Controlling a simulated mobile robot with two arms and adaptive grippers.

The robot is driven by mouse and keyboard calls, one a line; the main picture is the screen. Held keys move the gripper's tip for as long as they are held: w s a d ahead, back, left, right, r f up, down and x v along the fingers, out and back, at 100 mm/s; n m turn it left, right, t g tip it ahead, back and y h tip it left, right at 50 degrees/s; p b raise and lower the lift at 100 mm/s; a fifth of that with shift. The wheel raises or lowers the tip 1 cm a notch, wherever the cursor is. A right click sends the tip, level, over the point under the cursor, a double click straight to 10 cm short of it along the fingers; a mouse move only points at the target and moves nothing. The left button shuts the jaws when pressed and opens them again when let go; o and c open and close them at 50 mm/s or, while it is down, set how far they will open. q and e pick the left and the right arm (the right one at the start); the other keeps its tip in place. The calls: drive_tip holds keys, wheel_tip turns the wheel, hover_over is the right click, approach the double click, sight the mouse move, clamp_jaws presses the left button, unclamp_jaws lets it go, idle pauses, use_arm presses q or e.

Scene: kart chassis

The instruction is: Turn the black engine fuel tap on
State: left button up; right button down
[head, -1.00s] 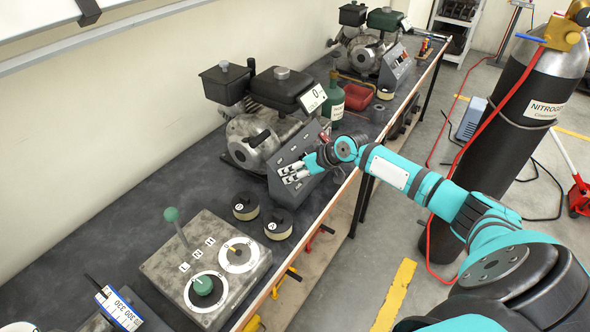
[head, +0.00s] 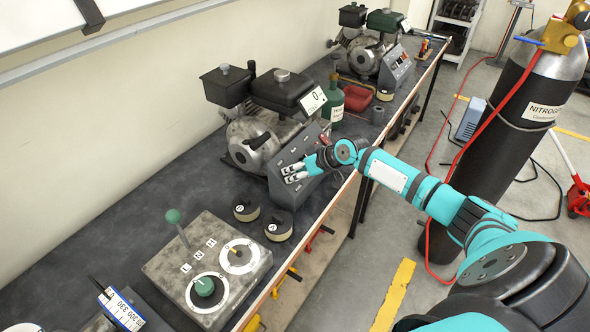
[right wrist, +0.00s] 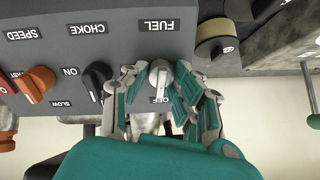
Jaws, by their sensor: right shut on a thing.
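The black engine (head: 292,91), with a black tank on top, stands on the bench in the middle of the head view. My right gripper (head: 290,173) is at its sloped grey control panel (head: 280,190). In the right wrist view the panel appears upside down. The fuel tap (right wrist: 159,74), a light grey knob by the FUEL label, is between the fingers of my right gripper (right wrist: 160,82), which is shut on it. An OFF label (right wrist: 160,100) shows beside the tap. The fingers partly hide the tap's surroundings, and its exact setting is unclear. My left gripper is out of view.
A black choke knob (right wrist: 97,77) sits close beside the gripper, and an orange speed knob (right wrist: 38,82) is farther left. A green-tank engine (head: 383,38) stands at the far end. A lever box (head: 215,245) and two round black-topped pots (head: 278,224) are nearer.

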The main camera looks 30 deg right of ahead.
drive_tip(key=m+p, duration=0.2)
drive_tip(key=shift+r+m, duration=0.25)
drive_tip(key=shift+m, duration=0.05)
drive_tip(key=m+p, duration=0.5)
drive_tip(key=shift+m+t, duration=0.3)
drive_tip(key=m+p, duration=0.4)
drive_tip(key=m, duration=0.1)
drive_tip(key=shift+s+f, duration=0.1)
drive_tip(key=shift+f, duration=0.05)
drive_tip(key=shift+f+m+h+p, duration=0.1)
drive_tip(key=shift+m+h+p, duration=0.2)
drive_tip(key=shift+m+p, duration=1.25)
drive_tip(key=shift+f+m, duration=0.1)
drive_tip(key=shift+m, duration=0.35)
drive_tip(key=c, duration=1)
unclamp_jaws()
drive_tip(key=shift+d, duration=0.1)
drive_tip(key=shift+c, duration=0.2)
drive_tip(key=v, duration=1.2)
